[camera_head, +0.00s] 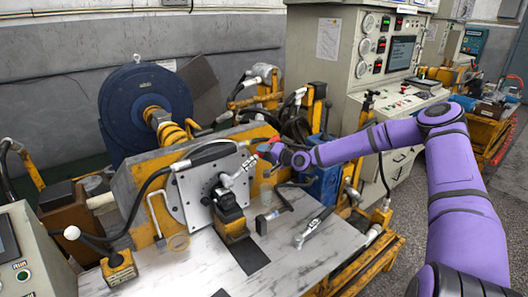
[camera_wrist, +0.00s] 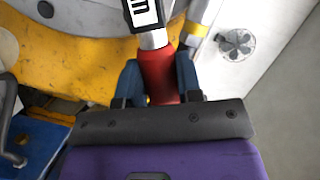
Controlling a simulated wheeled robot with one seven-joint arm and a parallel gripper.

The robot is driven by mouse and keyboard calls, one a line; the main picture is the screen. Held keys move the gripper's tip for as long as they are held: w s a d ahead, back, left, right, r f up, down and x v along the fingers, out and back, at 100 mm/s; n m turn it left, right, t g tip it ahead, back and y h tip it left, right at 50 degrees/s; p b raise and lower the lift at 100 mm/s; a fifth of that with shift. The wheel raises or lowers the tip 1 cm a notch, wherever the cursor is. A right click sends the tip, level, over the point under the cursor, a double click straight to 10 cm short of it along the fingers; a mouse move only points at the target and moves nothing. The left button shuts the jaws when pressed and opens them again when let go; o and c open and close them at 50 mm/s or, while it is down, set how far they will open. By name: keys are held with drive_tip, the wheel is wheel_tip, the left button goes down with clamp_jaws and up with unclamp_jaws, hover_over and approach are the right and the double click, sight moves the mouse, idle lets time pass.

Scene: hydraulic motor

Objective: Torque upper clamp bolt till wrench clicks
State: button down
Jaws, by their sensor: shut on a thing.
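My gripper (camera_wrist: 157,66) is shut on the red handle of a wrench (camera_wrist: 153,40), with one blue-grey finger on each side. The wrench has a silver shaft and a white and black display block, cut off at the top of the wrist view. In the head view my gripper (camera_head: 272,151) is just right of the upright grey plate (camera_head: 183,195). A silver length, seemingly the wrench (camera_head: 238,173), runs down-left from it across the plate's face, above the black motor block (camera_head: 229,208). The upper clamp bolt is too small to make out, so contact cannot be told.
A grey and black tool (camera_head: 314,228) lies on the bench top (camera_head: 190,272). A black lever with a white knob (camera_head: 72,233) is at left. A control cabinet (camera_head: 335,80) stands behind, and hoses surround the plate.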

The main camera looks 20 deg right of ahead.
drive_tip(key=shift+w+r, duration=0.15)
drive_tip(key=shift+w, duration=0.15)
drive_tip(key=shift+w+d+f+m+y, duration=0.1)
drive_tip(key=shift+d+f+m+y, duration=0.1)
drive_tip(key=shift+f+m, duration=0.3)
drive_tip(key=shift+d+f+m+y, duration=0.15)
drive_tip(key=shift+f+m, duration=0.15)
drive_tip(key=shift+f, duration=0.35)
drive_tip(key=shift+r, duration=0.3)
idle(0.3)
drive_tip(key=shift+s+f, duration=0.15)
drive_tip(key=shift+s, duration=0.2)
